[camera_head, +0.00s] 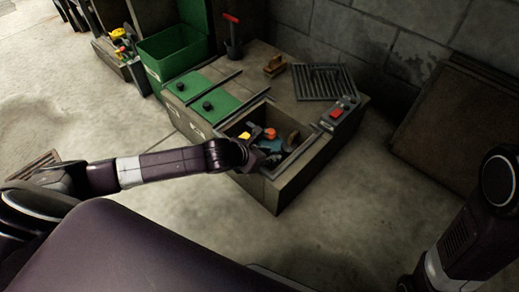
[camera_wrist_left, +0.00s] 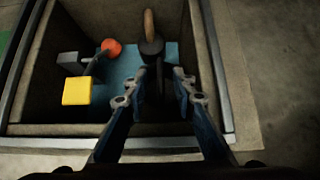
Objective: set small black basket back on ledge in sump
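The sump (camera_head: 285,180) is the open box at the front of the low tiled block; its wall also shows in the left wrist view (camera_wrist_left: 215,60). My left gripper (camera_head: 250,155) is over its near left edge. In the left wrist view its fingers (camera_wrist_left: 161,76) point into the box and stand apart, so it looks open. A dark rounded thing with a tan handle (camera_wrist_left: 151,46) lies ahead of and partly between the fingertips, with no clear contact. I cannot tell whether this is the small black basket, and the ledge is not clear. My right gripper is out of view.
Inside the sump are a yellow block (camera_wrist_left: 77,91), an orange ball (camera_wrist_left: 112,46) and a blue surface (camera_wrist_left: 122,68). Around it are green lids (camera_head: 215,104), a grate (camera_head: 323,82) and a red-button box (camera_head: 339,113). A green bin (camera_head: 172,52) stands behind left. Floor at front right is clear.

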